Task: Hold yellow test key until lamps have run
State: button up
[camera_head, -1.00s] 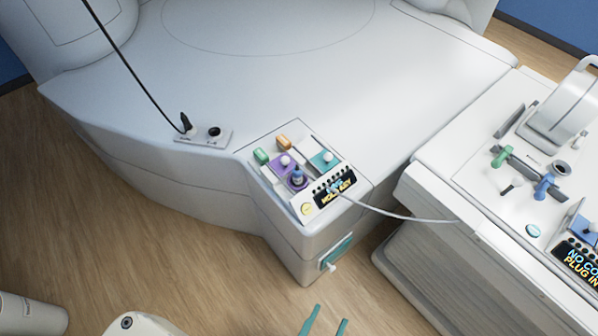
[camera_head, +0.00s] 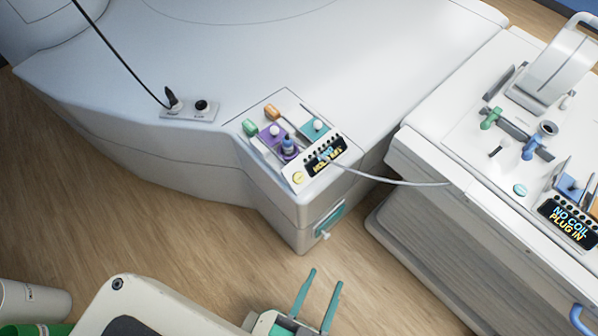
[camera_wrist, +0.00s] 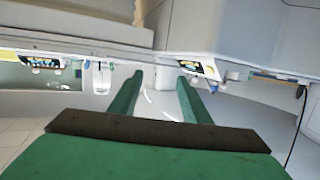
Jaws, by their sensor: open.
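The yellow round key (camera_head: 298,178) sits at the left end of a small slanted panel on the corner console of the white magnet body. Beside it is a dark display (camera_head: 325,157) with blue and yellow text, too small to read surely now. A row of small dark dots runs along the panel's upper edge; I cannot tell whether any are lit. My gripper (camera_head: 326,277) is open and empty, below and right of the console and well apart from the key. Its green fingers also show in the wrist view (camera_wrist: 160,76), where the key cannot be made out.
Colored sliders and knobs, including a purple block (camera_head: 272,134), crowd the console above the key. A grey cable (camera_head: 385,180) runs from the console to a white cart (camera_head: 430,165) at right, whose display reads "NO COIL PLUG IN" (camera_head: 568,222). Wooden floor lies between.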

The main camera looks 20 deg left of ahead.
dwell(0.4)
jog(key=c, duration=0.9)
jog(key=shift+a, duration=0.1)
grip_shut()
jog(key=shift+w, duration=0.1)
dwell(0.5)
